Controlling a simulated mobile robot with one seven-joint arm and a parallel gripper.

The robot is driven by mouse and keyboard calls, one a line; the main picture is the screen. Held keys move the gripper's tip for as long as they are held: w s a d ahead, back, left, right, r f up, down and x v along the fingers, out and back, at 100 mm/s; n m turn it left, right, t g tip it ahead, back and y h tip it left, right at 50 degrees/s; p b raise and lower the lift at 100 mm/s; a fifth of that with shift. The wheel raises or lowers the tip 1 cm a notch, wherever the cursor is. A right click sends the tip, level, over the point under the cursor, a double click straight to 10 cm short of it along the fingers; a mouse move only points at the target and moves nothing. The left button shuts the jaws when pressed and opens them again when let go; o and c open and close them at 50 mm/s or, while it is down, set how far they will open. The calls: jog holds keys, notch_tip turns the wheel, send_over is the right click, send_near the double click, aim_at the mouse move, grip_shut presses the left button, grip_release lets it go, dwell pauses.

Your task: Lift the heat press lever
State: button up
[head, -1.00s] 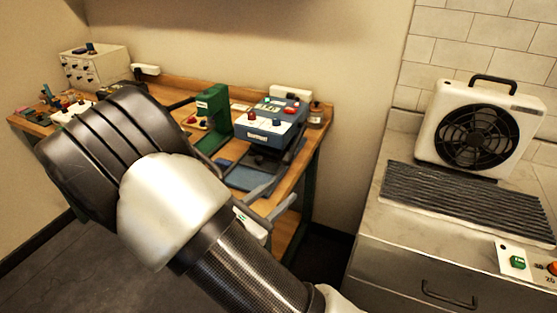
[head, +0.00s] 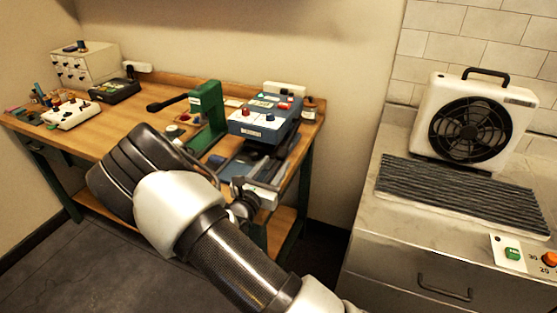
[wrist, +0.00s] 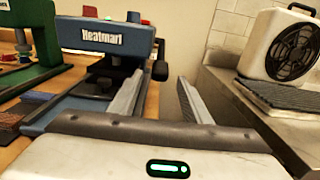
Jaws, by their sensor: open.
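The heat press (head: 262,122) is a blue machine on the right end of the wooden table, with knobs on top. It also shows in the wrist view (wrist: 105,38), with its name on the front. Its lever (wrist: 160,70) has a black end at the right side of the press, in front of my gripper (wrist: 160,84). My gripper is open, one finger to each side of the lever's end in the picture. I cannot tell whether the lever lies between the fingertips or beyond them. In the head view my arm partly hides the gripper.
A green hand press (head: 207,112) with a black handle stands left of the heat press. A steel counter (head: 385,220) with a white fan unit (head: 475,122) stands to the right. White drawers (head: 85,65) and small items are at the table's left.

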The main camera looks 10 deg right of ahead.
aim_at(279, 158)
jog(key=shift+x, duration=1.9)
grip_shut()
